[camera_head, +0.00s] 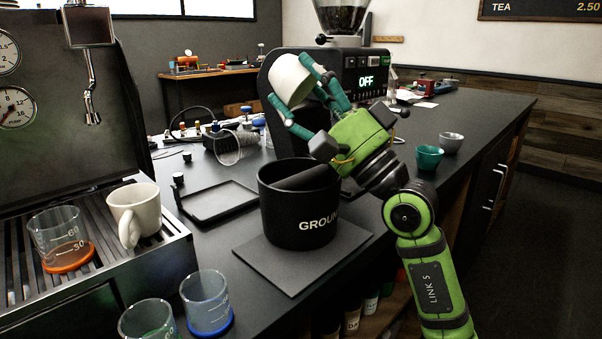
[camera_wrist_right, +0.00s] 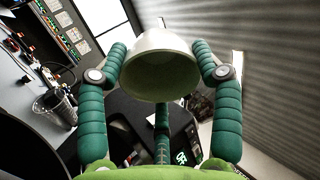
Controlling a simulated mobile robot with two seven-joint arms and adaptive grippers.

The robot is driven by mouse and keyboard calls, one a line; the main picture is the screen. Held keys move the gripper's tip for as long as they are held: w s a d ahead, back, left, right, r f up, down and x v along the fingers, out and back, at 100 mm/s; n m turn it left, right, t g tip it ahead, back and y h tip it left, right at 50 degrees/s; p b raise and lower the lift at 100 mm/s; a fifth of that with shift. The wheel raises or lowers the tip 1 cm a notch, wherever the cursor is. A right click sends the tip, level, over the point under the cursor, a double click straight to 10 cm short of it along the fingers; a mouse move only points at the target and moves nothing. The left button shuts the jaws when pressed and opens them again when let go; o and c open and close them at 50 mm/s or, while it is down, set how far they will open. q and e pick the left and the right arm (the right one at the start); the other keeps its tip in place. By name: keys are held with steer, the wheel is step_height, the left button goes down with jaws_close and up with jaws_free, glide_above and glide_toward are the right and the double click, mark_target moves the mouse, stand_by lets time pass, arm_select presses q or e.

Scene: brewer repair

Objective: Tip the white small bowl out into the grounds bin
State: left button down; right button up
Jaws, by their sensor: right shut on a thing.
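The white small bowl (camera_head: 291,80) is held tilted above and a little behind the black grounds bin (camera_head: 300,222) in the head view. My right gripper (camera_head: 300,98) is shut on the bowl, with its green fingers around the sides. In the right wrist view the bowl (camera_wrist_right: 160,66) sits between the fingertips of the gripper (camera_wrist_right: 160,62), and its open side faces the camera. No contents show in its shaded inside. The bin stands upright on a dark square mat (camera_head: 265,262), with a dark bar across its mouth. My left gripper is out of view.
A flat black tray (camera_head: 215,203) lies left of the bin. A white mug (camera_head: 134,213) and a beaker (camera_head: 62,238) stand on the machine's drip grate. More beakers (camera_head: 207,303) stand in front. Green (camera_head: 428,157) and grey (camera_head: 451,142) cups stand right of my arm. The grinder (camera_head: 345,85) stands behind.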

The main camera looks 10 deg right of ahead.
arm_select(q)
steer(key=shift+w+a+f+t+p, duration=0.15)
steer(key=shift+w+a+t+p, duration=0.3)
steer(key=shift+p, duration=0.7)
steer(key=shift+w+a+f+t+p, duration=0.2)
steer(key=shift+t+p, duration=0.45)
steer(key=shift+p, duration=0.45)
arm_select(e)
steer(key=shift+w+a+f+n+g+h, duration=0.2)
steer(key=shift+f+g+h, duration=0.3)
steer(key=shift+f+g, duration=0.25)
steer(key=shift+w+a+f+n+g+h, duration=0.1)
steer(key=shift+a+f+n+g+h, duration=0.1)
steer(key=shift+f+g+h, duration=0.5)
